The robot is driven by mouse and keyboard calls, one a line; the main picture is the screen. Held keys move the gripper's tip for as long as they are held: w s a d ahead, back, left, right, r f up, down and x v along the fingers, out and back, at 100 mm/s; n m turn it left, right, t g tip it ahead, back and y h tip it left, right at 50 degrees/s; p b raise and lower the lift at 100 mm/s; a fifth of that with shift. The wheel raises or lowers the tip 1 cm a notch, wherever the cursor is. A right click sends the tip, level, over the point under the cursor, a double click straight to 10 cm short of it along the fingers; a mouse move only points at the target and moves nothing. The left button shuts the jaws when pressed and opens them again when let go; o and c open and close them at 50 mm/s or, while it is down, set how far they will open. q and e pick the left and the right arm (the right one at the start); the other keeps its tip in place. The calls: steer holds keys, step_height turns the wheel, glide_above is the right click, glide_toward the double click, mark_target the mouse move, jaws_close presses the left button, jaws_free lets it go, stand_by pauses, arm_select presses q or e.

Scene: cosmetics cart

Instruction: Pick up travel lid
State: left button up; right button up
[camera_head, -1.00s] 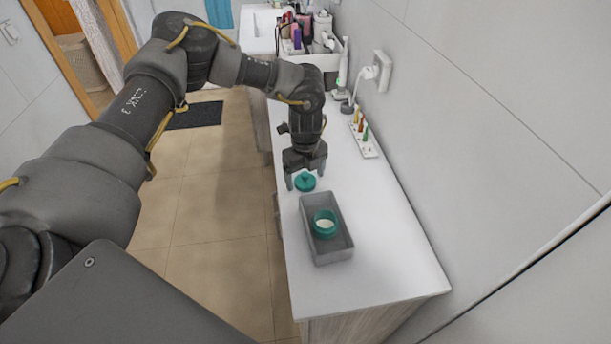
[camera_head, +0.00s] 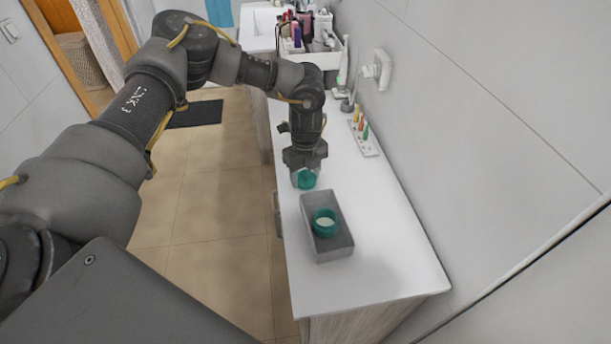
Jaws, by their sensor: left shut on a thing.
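The travel lid (camera_head: 306,180) is a small round teal piece at the left edge of the white counter, just behind the grey tray. My left gripper (camera_head: 306,176) points down over it and is shut on it. The fingers hide part of the lid. I cannot tell whether the lid still touches the counter. A teal ring-shaped jar (camera_head: 324,222) with a pale inside stands in the grey tray (camera_head: 335,255). My right gripper is not in view.
The white counter (camera_head: 385,275) is clear in front and to the right of the tray. A rack with several small coloured items (camera_head: 363,135) stands by the wall. A white organizer (camera_head: 330,58) with cosmetics is farther back. A wall socket (camera_head: 384,68) holds a plug.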

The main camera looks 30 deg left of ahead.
arm_select(q)
steer(key=shift+r+b, duration=0.45)
steer(key=shift+r, duration=0.1)
steer(key=shift+w+r+b, duration=0.1)
steer(key=shift+r+b, duration=0.45)
steer(key=shift+r, duration=0.2)
steer(key=s+d+r+n+b, duration=0.3)
steer(key=s+r+n, duration=0.6)
steer(key=n, duration=1.1)
step_height(320, 180, up, 3)
steer(key=shift+s+d+f+n+b, duration=0.2)
steer(key=shift+s+d+n+b, duration=0.15)
steer(key=shift+d, duration=0.9)
